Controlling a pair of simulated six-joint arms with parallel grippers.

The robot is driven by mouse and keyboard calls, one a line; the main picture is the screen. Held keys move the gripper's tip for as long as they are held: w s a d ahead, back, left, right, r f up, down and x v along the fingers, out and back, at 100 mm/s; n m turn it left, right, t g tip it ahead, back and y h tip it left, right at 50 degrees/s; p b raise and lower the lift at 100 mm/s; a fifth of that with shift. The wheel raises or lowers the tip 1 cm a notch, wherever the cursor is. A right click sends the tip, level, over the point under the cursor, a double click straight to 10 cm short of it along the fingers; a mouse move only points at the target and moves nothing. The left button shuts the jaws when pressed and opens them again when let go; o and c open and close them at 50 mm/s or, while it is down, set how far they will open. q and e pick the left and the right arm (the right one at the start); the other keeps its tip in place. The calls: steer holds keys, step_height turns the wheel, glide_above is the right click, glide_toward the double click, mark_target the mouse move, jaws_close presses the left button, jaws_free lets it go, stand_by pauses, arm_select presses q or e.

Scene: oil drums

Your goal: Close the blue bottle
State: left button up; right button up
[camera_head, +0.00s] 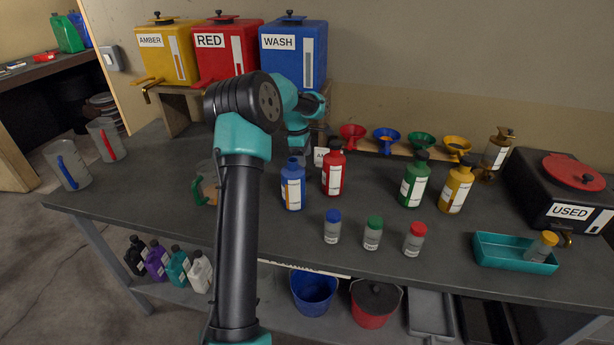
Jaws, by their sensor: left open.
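The blue bottle (292,192) stands upright on the dark bench, with a white and orange label. Its neck is blue, and I see no dark cap on it like those on the other bottles. My left gripper (298,152) is open and points down just above and behind the blue bottle's top. My own arm partly hides it, so I cannot tell whether it touches the bottle or what is between its fingers. I cannot make out a loose cap for the blue bottle. My right gripper is not in view.
A red bottle (333,174) stands close to the right; green (414,184) and yellow (456,190) bottles stand farther right. Small jars (372,234) stand in front. A measuring jug (206,188) is partly behind my arm. A teal tray (500,252) lies at right.

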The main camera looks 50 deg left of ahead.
mark_target(307, 173)
arm_select(q)
steer(key=shift+d+f, duration=0.15)
steer(key=shift+f, duration=1.05)
steer(key=shift+w, duration=0.1)
steer(key=shift+w+d+f, duration=0.1)
steer(key=shift+d+f, duration=0.05)
steer(key=shift+f, duration=0.7)
steer(key=shift+w+d+f, duration=0.1)
steer(key=shift+w+f, duration=0.05)
steer(key=shift+f, duration=0.7)
steer(key=shift+w+d+f, duration=0.1)
steer(key=shift+d+f, duration=0.05)
steer(key=shift+f, duration=0.7)
steer(key=shift+c, duration=0.4)
steer(key=c, duration=0.9)
